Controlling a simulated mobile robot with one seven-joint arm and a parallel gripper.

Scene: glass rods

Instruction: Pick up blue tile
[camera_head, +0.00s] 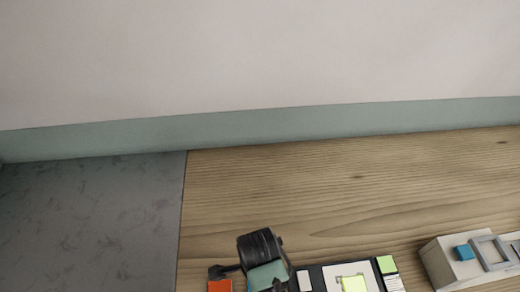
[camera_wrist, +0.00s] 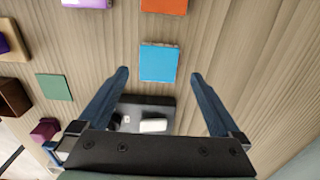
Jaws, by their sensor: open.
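A flat blue tile (camera_wrist: 159,63) lies on the wood surface in the wrist view, near the top centre. My gripper (camera_wrist: 160,76) is open, with its two dark fingers spread to the left and right. The tile appears in the gap between the fingertips and just beyond them. Nothing is held. I cannot tell the height of the fingertips above the tile. In the head view, a small blue piece (camera_head: 463,252) sits on a pale block at the right; I cannot tell whether it is the same tile.
In the wrist view, an orange tile (camera_wrist: 165,5) lies beyond the blue one. A green tile (camera_wrist: 54,87), a brown box (camera_wrist: 14,97) and a maroon block (camera_wrist: 44,130) are at left. A dark block (camera_wrist: 145,112) shows between the fingers. The head view shows bare wood behind.

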